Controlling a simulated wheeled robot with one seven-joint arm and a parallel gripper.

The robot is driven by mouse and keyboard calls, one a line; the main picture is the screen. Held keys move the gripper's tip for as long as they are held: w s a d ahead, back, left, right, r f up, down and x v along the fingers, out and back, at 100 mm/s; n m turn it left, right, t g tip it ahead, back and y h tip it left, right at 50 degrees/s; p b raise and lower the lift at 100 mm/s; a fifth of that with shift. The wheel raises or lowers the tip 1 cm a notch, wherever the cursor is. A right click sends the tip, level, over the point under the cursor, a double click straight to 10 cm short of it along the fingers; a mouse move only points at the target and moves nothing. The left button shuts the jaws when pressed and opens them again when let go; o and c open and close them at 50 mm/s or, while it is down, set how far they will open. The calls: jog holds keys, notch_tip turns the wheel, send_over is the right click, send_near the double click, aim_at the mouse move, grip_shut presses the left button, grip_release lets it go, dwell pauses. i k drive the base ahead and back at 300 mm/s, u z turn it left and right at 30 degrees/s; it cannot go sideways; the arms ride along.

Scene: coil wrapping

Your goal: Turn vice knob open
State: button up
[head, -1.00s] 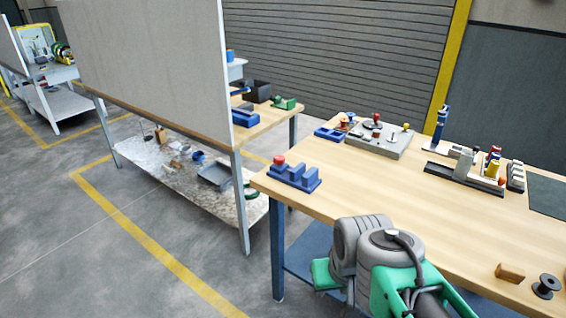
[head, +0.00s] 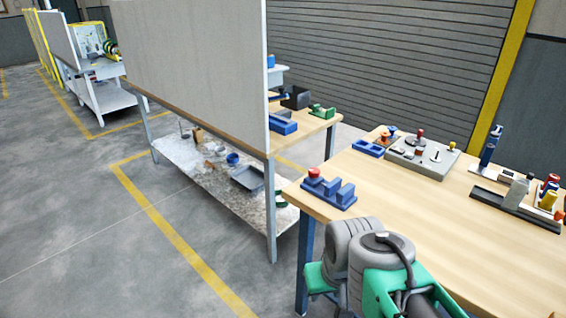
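A small blue vice-like block (head: 329,193) with upright jaws sits at the near left corner of the wooden table. A red knob (head: 314,173) is at its left end. The gap between the jaws is too small to judge. My green and grey arm shows at the bottom of the head view, in front of the table edge and below the vice. My gripper is not in view, and nothing is seen touching the knob.
The wooden table (head: 424,213) has a clear middle. A grey plate (head: 423,160) with several small parts stands at its back, a dark tray (head: 490,198) at the right. A second bench with a tall grey panel (head: 195,62) stands left. Open floor lies left.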

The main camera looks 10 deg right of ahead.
aim_at(314, 172)
jog(key=u, duration=0.75)
jog(key=i, duration=1.05)
jog(key=u, duration=0.6)
jog(key=i, duration=1.1)
jog(key=z, duration=1)
jog(key=i, duration=0.95)
jog(key=z, duration=0.7)
